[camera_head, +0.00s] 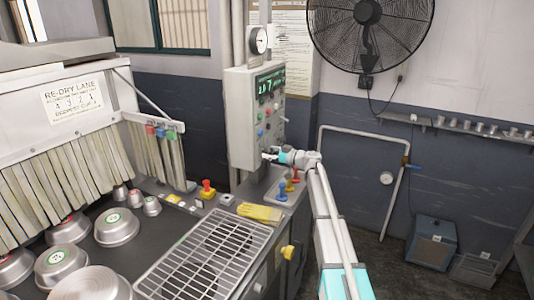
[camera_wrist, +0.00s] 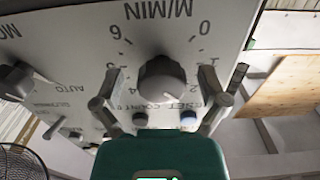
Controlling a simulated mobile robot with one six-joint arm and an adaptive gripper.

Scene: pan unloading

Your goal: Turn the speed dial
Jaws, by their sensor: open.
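The speed dial (camera_wrist: 162,82) is a round grey knob on the white panel face, centred in the wrist view under upside-down "M/MIN" lettering and a ring of numbers. My gripper (camera_wrist: 160,74) is open, with one finger to the left of the dial and one to the right, both apart from it. I cannot tell which number the dial points to. In the head view, my gripper (camera_head: 270,156) is at the lower right part of the control box (camera_head: 240,120), whose front is seen at a slant; the dial is not clear there.
A selector switch (camera_wrist: 54,128) is at the left. In the head view, red and blue knobs (camera_head: 282,190) stand below my gripper, beside yellow gloves (camera_head: 260,212) and a wire rack (camera_head: 205,255).

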